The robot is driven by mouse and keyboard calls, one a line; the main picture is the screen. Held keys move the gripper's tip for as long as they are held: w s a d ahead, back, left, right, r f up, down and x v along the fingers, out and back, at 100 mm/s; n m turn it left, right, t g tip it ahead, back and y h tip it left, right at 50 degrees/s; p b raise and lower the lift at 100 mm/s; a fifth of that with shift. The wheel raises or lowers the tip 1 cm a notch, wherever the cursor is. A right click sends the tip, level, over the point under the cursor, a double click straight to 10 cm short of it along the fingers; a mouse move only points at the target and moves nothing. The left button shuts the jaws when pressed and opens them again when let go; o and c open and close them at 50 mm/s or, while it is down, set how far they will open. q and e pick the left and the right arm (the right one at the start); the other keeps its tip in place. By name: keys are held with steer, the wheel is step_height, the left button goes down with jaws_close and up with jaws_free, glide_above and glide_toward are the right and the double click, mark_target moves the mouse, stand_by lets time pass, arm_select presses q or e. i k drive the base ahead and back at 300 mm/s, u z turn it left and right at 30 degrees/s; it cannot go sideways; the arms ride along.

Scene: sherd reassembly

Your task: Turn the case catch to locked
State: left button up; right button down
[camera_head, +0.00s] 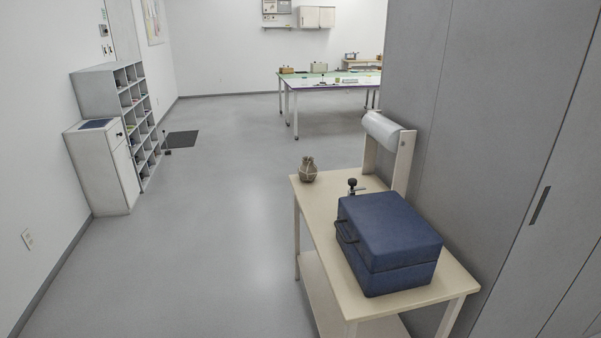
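A blue case (391,241) with its lid down sits on a cream wooden table (316,208) at the right. A dark handle (345,232) shows on its left side. The catch is too small to tell apart here, so whether it is locked or unlocked cannot be seen. Neither of my grippers is in view.
A small brown jar (308,169) and a black-knobbed clamp (352,187) stand behind the case, near a white roll (388,130) on a stand. Grey cabinets (497,150) close off the right. Open floor (215,240) lies to the left. A pigeonhole shelf (128,108) stands at the left wall.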

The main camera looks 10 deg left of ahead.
mark_target(352, 182)
steer(key=u, duration=0.05)
steer(key=i, duration=0.85)
steer(key=z, duration=0.35)
